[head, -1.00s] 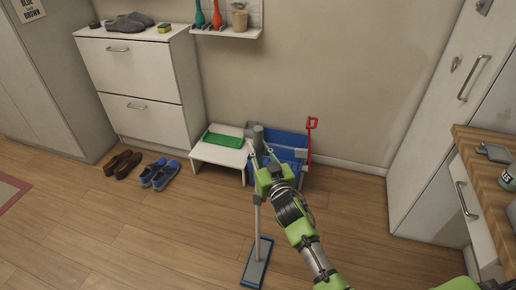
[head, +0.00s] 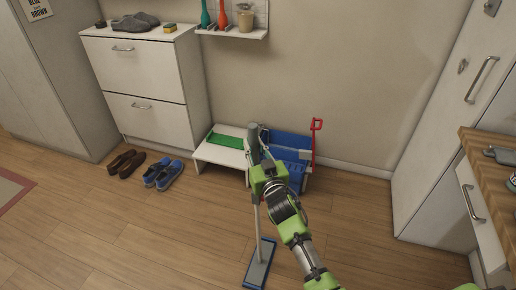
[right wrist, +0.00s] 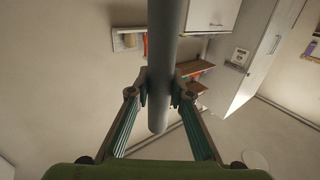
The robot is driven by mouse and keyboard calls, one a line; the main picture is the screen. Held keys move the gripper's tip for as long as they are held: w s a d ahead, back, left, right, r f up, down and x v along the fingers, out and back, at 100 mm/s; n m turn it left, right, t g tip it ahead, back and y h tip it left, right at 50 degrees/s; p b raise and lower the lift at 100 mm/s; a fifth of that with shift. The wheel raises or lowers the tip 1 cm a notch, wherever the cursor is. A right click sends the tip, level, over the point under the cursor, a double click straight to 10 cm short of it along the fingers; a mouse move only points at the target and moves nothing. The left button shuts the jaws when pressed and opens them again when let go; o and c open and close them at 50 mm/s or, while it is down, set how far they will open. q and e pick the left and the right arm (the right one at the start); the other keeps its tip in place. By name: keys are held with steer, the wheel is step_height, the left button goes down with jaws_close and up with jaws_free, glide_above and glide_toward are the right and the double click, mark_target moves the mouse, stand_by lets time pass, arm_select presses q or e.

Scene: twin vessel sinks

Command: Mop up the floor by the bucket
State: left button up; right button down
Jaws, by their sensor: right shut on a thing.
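The mop has a grey pole (head: 258,218) and a flat blue-edged head (head: 260,265) that appears to rest on the wooden floor, in front of the bucket. My right gripper (head: 257,162) is shut on the upper part of the pole, which stands nearly upright. In the right wrist view the thick grey grip of the mop (right wrist: 166,50) passes between the fingers (right wrist: 160,86). The blue bucket (head: 288,142) with a red upright handle (head: 316,135) stands by the wall, partly hidden behind my right gripper. My left gripper is not in view.
A white step stool (head: 220,157) with a green top panel stands left of the bucket. Brown shoes (head: 126,163) and blue shoes (head: 163,174) lie before the white shoe cabinet (head: 150,85). A wooden-topped counter (head: 490,150) is at right.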

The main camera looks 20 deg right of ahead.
steer(key=w+a, duration=0.1)
steer(key=a+b, duration=0.1)
steer(key=shift+w+a+f, duration=0.2)
steer(key=shift+w+a, duration=0.15)
stand_by(0.4)
steer(key=shift+d, duration=0.15)
stand_by(0.6)
steer(key=shift+s+d+p, duration=0.55)
steer(key=shift+d, duration=0.25)
steer(key=shift+s+d+p, duration=0.55)
steer(key=shift+d, duration=0.25)
steer(key=shift+s+d+p, duration=0.55)
steer(key=shift+d, duration=0.25)
steer(key=shift+w+a+r, duration=0.1)
steer(key=shift+a, duration=0.05)
